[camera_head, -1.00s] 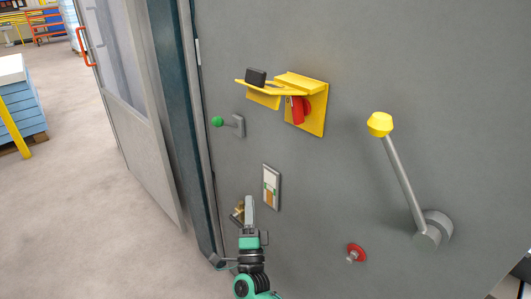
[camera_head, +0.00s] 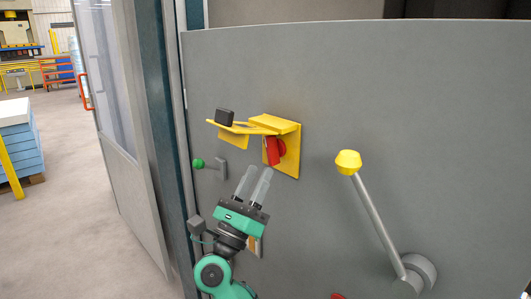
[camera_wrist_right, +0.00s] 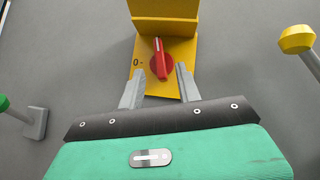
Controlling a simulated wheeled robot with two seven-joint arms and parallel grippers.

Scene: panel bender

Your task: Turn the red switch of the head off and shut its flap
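The red switch (camera_head: 273,151) sits on a yellow plate (camera_head: 291,152) on the grey panel. In the right wrist view the red switch (camera_wrist_right: 161,62) has its handle standing nearly upright, with a "0" mark to its left. My right gripper (camera_head: 256,178) is open and empty, just below and in front of the switch. In the right wrist view its fingers (camera_wrist_right: 157,88) are spread either side of the switch's lower end. My left gripper is out of view.
A lever with a yellow knob (camera_head: 348,162) stands to the right on the panel. A small green-knobbed lever (camera_head: 198,164) is left of the switch. A glazed door (camera_head: 125,130) with a red handle is at the left. The panel between switch and yellow-knobbed lever is clear.

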